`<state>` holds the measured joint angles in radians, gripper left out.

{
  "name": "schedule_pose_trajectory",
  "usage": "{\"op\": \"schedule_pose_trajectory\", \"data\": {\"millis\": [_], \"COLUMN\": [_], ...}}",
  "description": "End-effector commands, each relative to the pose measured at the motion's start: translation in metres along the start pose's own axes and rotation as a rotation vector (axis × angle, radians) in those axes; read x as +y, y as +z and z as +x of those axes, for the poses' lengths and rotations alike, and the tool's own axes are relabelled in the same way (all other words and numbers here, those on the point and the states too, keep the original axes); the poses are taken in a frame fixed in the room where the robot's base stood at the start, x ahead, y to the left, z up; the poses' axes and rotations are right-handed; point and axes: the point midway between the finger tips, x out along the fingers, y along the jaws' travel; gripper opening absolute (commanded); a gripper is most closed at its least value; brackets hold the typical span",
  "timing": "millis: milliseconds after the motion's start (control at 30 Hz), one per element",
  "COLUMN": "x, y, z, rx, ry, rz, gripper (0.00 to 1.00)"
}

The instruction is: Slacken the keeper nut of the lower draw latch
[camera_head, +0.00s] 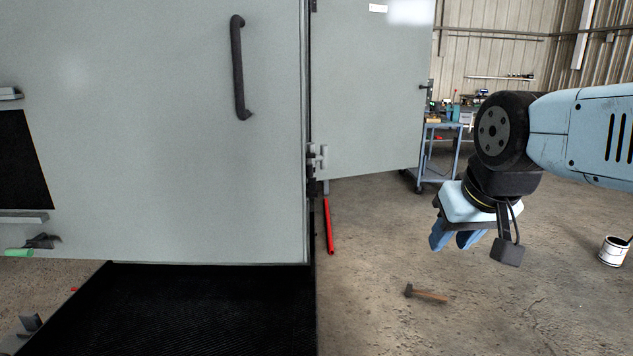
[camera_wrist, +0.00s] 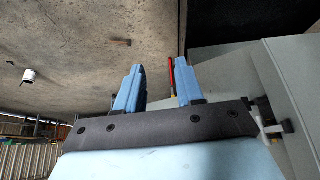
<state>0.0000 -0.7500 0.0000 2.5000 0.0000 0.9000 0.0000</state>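My gripper (camera_head: 455,241) hangs at the right of the head view, over open floor. Its two blue fingers are apart with nothing between them; the wrist view also shows them apart (camera_wrist: 158,85). A small light metal fitting (camera_head: 317,160) sits at the right edge of the grey enclosure (camera_head: 180,150), beside the open door panel (camera_head: 370,90). It may be the draw latch, but it is too small to make out a keeper nut. A similar fitting shows at the right of the wrist view (camera_wrist: 267,125). My gripper is well right of the fitting and not touching it.
A red bar (camera_head: 328,226) stands by the enclosure's edge. A hammer (camera_head: 427,294) lies on the floor. A paint can (camera_head: 613,251) stands far right, and a blue cart (camera_head: 440,150) is behind. A green-ended object (camera_head: 18,252) is at the left.

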Motion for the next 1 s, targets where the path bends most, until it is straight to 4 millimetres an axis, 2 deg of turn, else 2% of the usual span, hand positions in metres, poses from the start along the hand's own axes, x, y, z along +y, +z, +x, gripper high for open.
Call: {"op": "schedule_pose_trajectory", "data": {"millis": [300, 467, 767, 1000], "x": [0.000, -0.005, -0.040, -0.070], "y": [0.000, -0.002, -0.017, -0.046], "z": [0.000, 0.006, 0.035, 0.054], "rx": [-0.002, -0.059, -0.382, -0.675], "ry": [-0.001, -0.033, -0.210, -0.367], "rz": [0.002, 0.065, 0.439, 0.763], "gripper": [0.37, 0.37, 0.37, 0.37]}}
